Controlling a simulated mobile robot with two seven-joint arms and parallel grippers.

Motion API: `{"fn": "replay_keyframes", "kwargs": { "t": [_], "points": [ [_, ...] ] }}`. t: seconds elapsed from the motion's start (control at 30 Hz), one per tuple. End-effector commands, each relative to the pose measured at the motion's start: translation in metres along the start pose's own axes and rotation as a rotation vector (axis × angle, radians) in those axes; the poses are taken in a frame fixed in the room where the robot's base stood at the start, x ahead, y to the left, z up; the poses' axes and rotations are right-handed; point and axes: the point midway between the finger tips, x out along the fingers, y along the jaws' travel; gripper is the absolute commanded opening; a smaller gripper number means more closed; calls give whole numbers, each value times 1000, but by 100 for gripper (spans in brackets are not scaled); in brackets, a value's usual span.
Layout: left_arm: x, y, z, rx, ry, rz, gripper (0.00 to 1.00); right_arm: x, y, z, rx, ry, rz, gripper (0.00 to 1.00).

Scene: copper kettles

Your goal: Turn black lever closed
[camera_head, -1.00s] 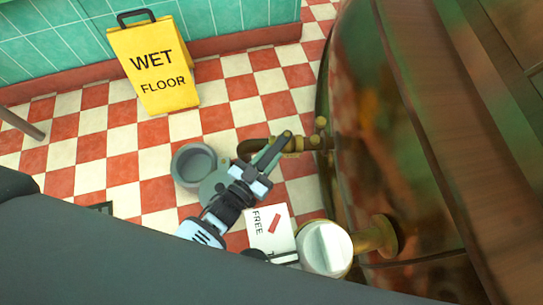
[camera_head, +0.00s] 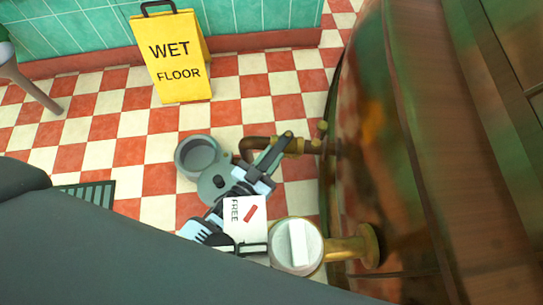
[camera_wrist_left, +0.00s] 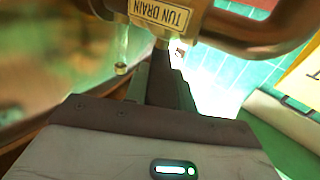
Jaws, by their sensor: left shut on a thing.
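A brass drain pipe (camera_head: 296,146) comes out of the copper kettle's side and bends down. In the left wrist view it crosses the top and carries a "TUN DRAIN" label (camera_wrist_left: 162,14). My left gripper (camera_head: 280,146) has its long dark fingers up against this pipe. They also reach up to it in the left wrist view (camera_wrist_left: 161,72). The fingers are shut on the black lever at the pipe, but the lever is mostly hidden and hard to tell from the dark fingers. My right gripper is not in view.
The copper kettle (camera_head: 385,130) fills the right side. A white-faced brass fitting (camera_head: 297,246) and a "FREE" card (camera_head: 248,222) are close to my left arm. A grey bucket (camera_head: 199,158) stands below the pipe. A yellow wet-floor sign (camera_head: 172,55) stands by the tiled wall.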

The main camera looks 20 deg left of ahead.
Motion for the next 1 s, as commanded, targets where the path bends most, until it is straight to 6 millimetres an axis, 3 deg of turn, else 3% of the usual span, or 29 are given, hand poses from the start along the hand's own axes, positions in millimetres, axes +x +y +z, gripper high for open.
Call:
{"fn": "replay_keyframes", "kwargs": {
  "t": [0.33, 0.37, 0.53, 0.83, 1.0],
  "points": [
    [-1, 0, 2, 1, -4, 0, 0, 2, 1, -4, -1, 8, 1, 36],
    [-1, 0, 2, 0, -4, 0, 27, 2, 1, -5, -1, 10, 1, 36],
    [-1, 0, 1, 0, -3, 0, 47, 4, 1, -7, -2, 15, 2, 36],
    [-2, 0, 0, 0, -1, 0, 47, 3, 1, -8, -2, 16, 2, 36],
    [-20, 0, -1, 0, -2, -1, 47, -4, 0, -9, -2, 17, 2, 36]
  ]
}}
